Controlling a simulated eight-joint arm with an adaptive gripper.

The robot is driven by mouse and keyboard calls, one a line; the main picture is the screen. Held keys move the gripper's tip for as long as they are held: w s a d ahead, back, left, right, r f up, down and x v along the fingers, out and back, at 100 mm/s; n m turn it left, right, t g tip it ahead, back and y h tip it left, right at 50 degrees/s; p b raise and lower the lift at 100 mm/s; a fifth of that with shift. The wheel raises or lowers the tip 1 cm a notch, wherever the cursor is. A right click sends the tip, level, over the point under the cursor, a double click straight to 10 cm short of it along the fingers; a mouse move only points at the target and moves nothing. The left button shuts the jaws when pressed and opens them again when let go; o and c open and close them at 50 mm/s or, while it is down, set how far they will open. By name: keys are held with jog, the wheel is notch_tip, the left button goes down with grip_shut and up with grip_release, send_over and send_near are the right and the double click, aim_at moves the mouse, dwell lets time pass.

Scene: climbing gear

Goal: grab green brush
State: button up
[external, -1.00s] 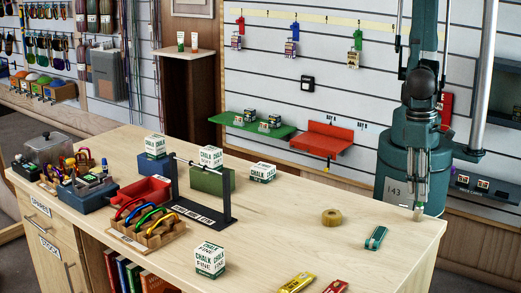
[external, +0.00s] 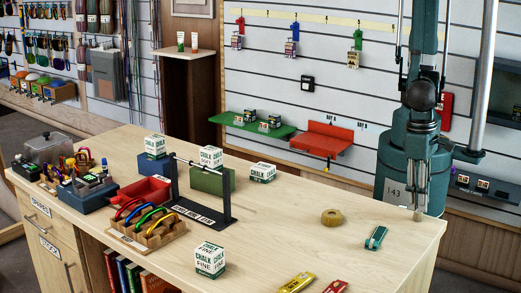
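A small green item with a pale patch, which looks like the green brush (external: 376,237), lies flat on the wooden counter near its right end. My gripper (external: 418,212) points down at the counter's right edge, to the right of the green brush and apart from it. The gripper looks narrow and holds nothing that I can see. Its fingers are too small and dark to tell whether they are open or shut.
On the counter (external: 285,225), a tan tape roll (external: 331,217) lies left of the brush. A yellow item (external: 296,282) and a red item (external: 336,287) lie at the front edge. A chalk box (external: 210,260) and a black rack (external: 202,213) stand farther left. The counter around the brush is clear.

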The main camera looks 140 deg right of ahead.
jog(key=shift+c, duration=0.2)
jog(key=c, duration=0.9)
jog(key=shift+r, duration=0.15)
jog(key=shift+r+p, duration=0.65)
jog(key=shift+r, duration=4.2)
